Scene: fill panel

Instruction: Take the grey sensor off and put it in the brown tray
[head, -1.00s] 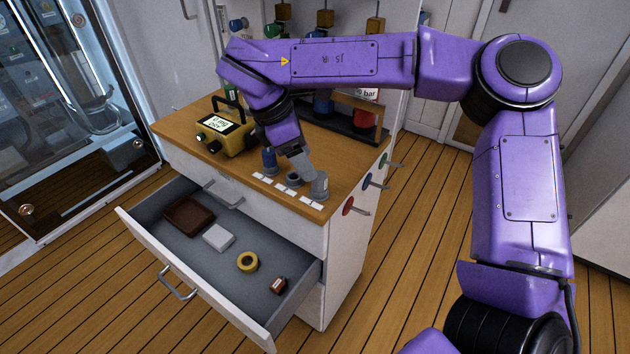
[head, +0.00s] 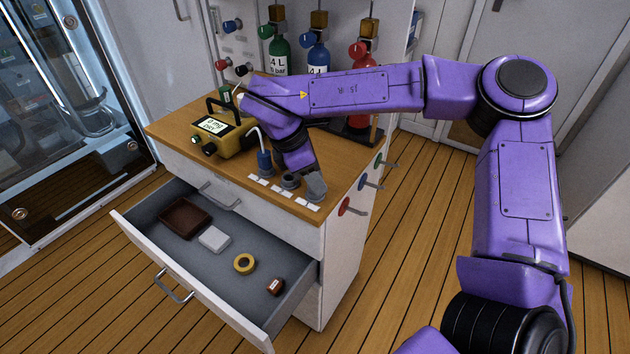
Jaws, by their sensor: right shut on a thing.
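The grey sensor (head: 316,188) is at the right end of a short row of sockets at the front right of the wooden counter. My right gripper (head: 311,178) reaches down from above and is shut on it, hiding part of it. I cannot tell whether the sensor is still seated or slightly raised. The brown tray (head: 185,217) lies in the back left of the open drawer, and it looks empty. My left gripper is not in view.
A blue sensor (head: 264,161) and a dark socket (head: 290,181) are left of the grey sensor. A yellow meter (head: 220,135) stands behind. The open drawer (head: 237,295) also holds a white box (head: 214,239), yellow tape (head: 244,264) and a small brown item (head: 275,287). Gas bottles stand behind my arm.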

